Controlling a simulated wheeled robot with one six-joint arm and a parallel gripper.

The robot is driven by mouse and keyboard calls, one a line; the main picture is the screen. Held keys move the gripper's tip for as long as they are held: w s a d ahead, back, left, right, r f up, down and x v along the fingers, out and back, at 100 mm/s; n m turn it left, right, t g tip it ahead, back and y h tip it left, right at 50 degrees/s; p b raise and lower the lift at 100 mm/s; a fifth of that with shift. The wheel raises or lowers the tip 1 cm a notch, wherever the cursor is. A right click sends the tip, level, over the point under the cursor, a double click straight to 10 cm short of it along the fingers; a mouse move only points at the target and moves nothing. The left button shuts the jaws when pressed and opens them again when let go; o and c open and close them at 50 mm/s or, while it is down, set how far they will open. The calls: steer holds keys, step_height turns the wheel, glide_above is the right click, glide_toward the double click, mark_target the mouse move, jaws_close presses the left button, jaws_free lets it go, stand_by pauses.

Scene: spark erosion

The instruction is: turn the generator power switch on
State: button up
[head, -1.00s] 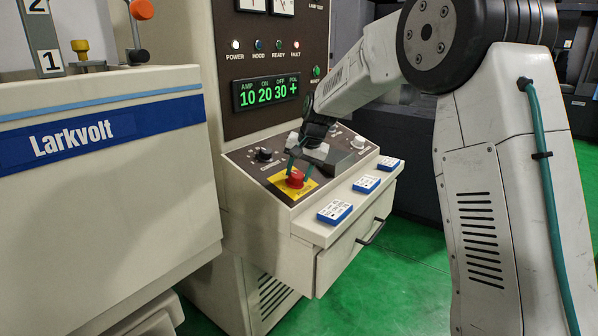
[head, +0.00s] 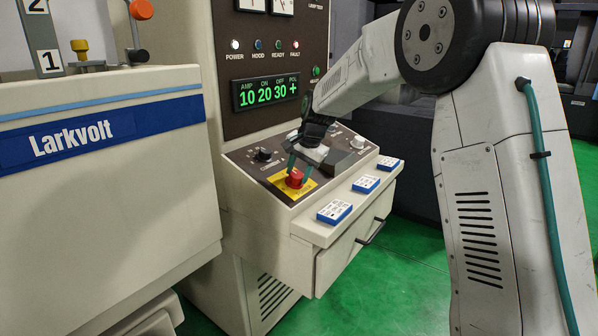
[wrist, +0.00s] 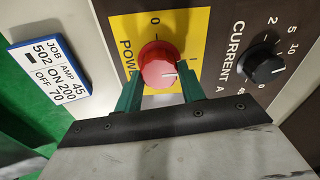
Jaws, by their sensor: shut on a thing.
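The generator power switch is a red round knob (head: 295,180) on a yellow plate (head: 307,187) marked POWER, low on the sloped panel. In the wrist view the knob (wrist: 158,65) has a short white line pointing right, roughly toward the I mark (wrist: 197,57); the 0 mark is above it. My gripper (head: 300,170) reaches down onto the knob. Its green fingers (wrist: 160,90) are closed on the knob's two sides, one left and one right in the wrist view.
A black CURRENT knob (wrist: 265,67) is beside the power switch. The lamps and a green display (head: 265,90) are lit above. Blue-edged cards (head: 334,212) lie on the ledge, over a drawer handle (head: 370,232). A Larkvolt machine (head: 100,200) stands left.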

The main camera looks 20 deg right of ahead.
steer(key=o, duration=1)
steer(key=shift+c, duration=0.2)
steer(key=shift+r, duration=0.1)
steer(key=v, duration=0.7)
steer(key=shift+r, duration=0.3)
